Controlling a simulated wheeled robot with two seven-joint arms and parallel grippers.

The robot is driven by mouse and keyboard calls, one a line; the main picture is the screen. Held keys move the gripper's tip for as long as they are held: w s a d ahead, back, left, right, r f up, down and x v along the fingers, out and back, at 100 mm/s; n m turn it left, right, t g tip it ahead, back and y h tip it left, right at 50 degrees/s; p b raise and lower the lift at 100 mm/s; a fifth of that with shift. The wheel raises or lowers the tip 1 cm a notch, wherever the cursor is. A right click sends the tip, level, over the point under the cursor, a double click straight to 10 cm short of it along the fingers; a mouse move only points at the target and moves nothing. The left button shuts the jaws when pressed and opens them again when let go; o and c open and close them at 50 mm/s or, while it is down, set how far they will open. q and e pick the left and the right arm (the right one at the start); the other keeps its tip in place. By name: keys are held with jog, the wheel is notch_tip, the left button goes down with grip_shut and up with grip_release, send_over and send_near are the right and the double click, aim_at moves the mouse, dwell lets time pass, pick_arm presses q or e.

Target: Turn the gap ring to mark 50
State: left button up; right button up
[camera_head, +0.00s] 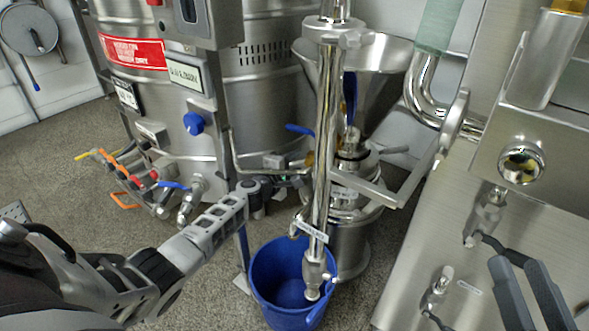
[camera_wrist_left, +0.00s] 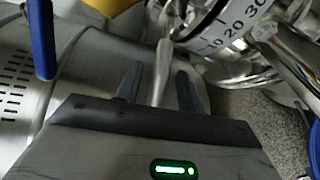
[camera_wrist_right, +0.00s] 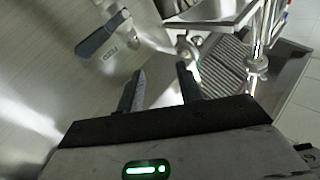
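The gap ring (camera_wrist_left: 225,30) is a pale band with black marks 10, 20 and 30 at the top of the left wrist view. In the head view, the ring (camera_head: 345,197) sits low on the steel mill, partly hidden by the upright pipe. A steel handle rod (camera_wrist_left: 161,75) reaches down beside the ring. My left gripper (camera_wrist_left: 160,82) is open, with the rod between its fingers and visible gaps on both sides. No pointer against the scale is clear, and mark 50 is not visible. My right gripper (camera_wrist_right: 162,80) is open and empty, away from the mill.
A blue bucket (camera_head: 284,284) stands under the upright pipe (camera_head: 322,130). A steel tank (camera_head: 265,90) with valves is behind my left arm. A steel panel (camera_head: 440,235) with black-handled valves is near my right gripper. A blue lever (camera_wrist_left: 41,38) is left of my left gripper.

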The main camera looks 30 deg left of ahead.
pick_arm(q)
jog(key=shift+w, duration=0.25)
pick_arm(e)
jog(key=shift+r+n+y, duration=0.25)
jog(key=shift+n+y, duration=0.05)
pick_arm(q)
grip_shut()
jog(key=shift+d, duration=0.1)
pick_arm(e)
jog(key=shift+r, duration=0.1)
